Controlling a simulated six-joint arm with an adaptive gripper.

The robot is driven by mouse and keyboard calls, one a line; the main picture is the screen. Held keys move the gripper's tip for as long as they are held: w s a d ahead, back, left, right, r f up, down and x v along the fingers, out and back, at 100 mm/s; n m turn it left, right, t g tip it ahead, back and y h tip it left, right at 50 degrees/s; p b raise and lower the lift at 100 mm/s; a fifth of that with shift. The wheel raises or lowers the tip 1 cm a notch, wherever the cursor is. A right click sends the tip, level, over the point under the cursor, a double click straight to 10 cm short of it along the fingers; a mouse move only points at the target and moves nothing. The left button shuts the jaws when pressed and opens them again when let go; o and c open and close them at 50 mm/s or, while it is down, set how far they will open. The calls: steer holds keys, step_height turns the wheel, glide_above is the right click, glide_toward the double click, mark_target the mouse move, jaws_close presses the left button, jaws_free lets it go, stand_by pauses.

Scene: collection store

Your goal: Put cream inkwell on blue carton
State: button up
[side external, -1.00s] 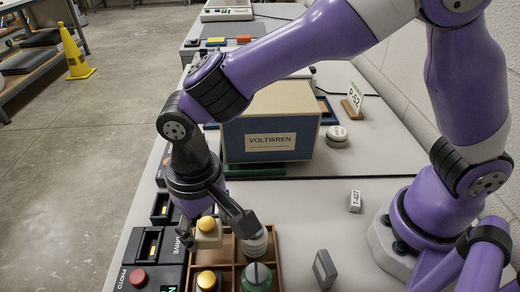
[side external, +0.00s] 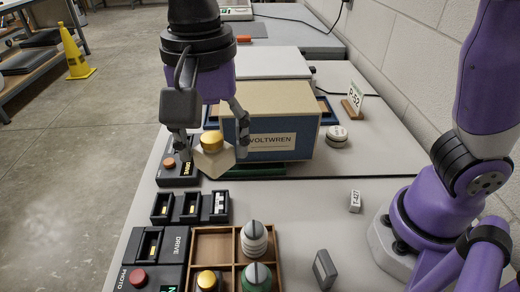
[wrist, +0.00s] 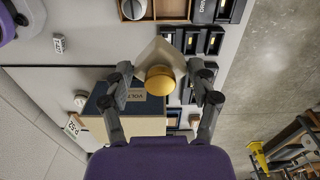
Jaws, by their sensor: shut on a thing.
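The cream inkwell (side external: 212,163) has a gold cap and hangs tilted between the fingers of my gripper (side external: 213,150), which is shut on it. In the wrist view the cream inkwell (wrist: 157,52) shows between both fingertips, gold cap toward the camera. The blue carton (side external: 246,150) has a beige top and a VOLTWREN label. It stands just behind and right of the inkwell in the side view. The inkwell is in front of the carton's left face, below its top edge in the picture; I cannot tell the exact gap. The carton (wrist: 150,108) is also partly visible in the wrist view.
A wooden divided tray (side external: 200,232) holds a white inkwell (side external: 254,242), a green one (side external: 257,280) and another gold-capped one. Dark control boxes (side external: 158,245) line the left edge. A round pale object (side external: 337,136) and a P-52 sign (side external: 355,98) stand right of the carton.

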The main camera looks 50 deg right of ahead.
steer(key=w+d+r+m, duration=0.3)
steer(key=d+r+m, duration=0.1)
steer(key=d+m, duration=0.15)
steer(key=w+d+r+m, duration=0.3)
steer(key=d+r+m, duration=0.1)
steer(key=d, duration=0.3)
glide_above(268, 96)
step_height(268, 96, down, 7)
steer(key=shift+a, duration=0.1)
steer(key=shift+f, duration=2.1)
steer(key=o, duration=1.2)
steer(key=shift+f, duration=0.15)
